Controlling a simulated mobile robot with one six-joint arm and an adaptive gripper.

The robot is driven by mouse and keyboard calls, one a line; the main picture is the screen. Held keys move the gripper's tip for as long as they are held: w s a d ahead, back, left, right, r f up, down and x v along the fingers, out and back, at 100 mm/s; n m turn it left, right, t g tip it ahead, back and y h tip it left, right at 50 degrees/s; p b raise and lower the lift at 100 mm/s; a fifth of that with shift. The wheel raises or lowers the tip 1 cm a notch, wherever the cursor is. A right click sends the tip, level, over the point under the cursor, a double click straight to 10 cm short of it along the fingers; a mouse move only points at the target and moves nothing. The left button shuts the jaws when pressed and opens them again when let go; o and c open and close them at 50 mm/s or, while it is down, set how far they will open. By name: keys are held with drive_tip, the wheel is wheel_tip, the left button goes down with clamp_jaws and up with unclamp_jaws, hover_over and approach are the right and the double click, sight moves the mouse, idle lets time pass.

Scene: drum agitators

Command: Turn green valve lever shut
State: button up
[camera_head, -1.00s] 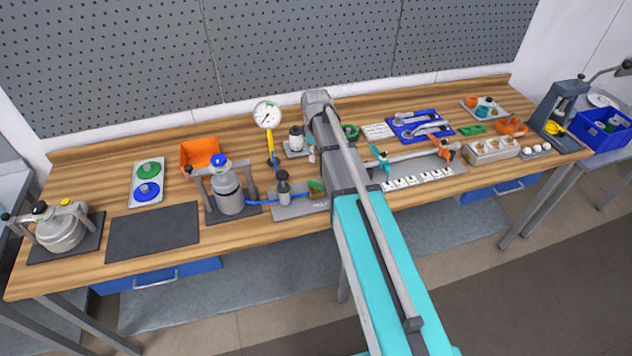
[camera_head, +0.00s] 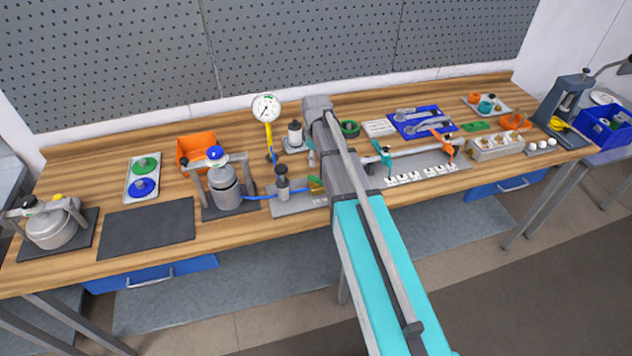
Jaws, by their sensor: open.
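A small fitting with a green lever (camera_head: 315,183) sits on a grey plate (camera_head: 290,206) at the front middle of the bench. The arm partly covers the lever, and its exact angle is too small to tell. A blue hose (camera_head: 260,197) runs to this plate from the grey pot with a blue knob (camera_head: 223,185). My arm reaches up the middle of the view, just right of the lever. My gripper is hidden behind the arm's far end, so its distance from the lever cannot be seen.
A dial gauge on a yellow stem (camera_head: 266,108) stands behind the plate. A pipe rig with a teal handle (camera_head: 386,158) and an orange handle (camera_head: 448,146) lies right of my arm. An orange bin (camera_head: 196,151) stands at left. A dark mat (camera_head: 146,228) is bare.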

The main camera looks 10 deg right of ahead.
sight(316, 178)
drive_tip(key=shift+f+b, duration=4.2)
drive_tip(key=shift+f, duration=0.3)
clamp_jaws()
